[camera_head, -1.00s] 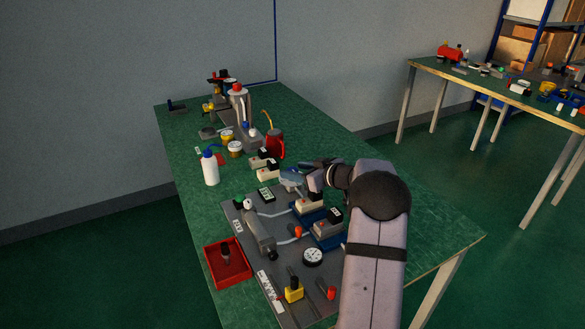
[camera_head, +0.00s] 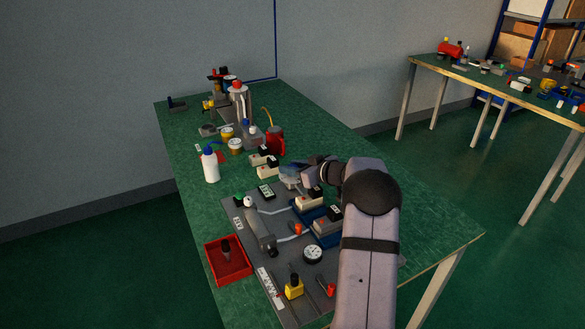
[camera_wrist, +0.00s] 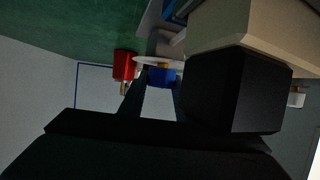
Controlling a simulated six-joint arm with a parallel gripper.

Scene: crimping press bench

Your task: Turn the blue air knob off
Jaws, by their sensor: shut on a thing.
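In the wrist view, a blue round part (camera_wrist: 162,78), apparently the blue air knob, sits between the tips of my two dark fingers. My gripper (camera_wrist: 153,88) appears closed on it. In the head view my gripper (camera_head: 289,180) is low over the bench, at the far edge of the grey panel (camera_head: 262,284). There, the knob is hidden behind my gripper and wrist, so its turned position cannot be read.
A beige and black block (camera_wrist: 240,85) stands close to my gripper's right in the wrist view. A red can (camera_head: 275,140) and a white bottle (camera_head: 211,166) stand farther back. A red tray (camera_head: 232,270) is at the left. Clear green bench lies right of my arm.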

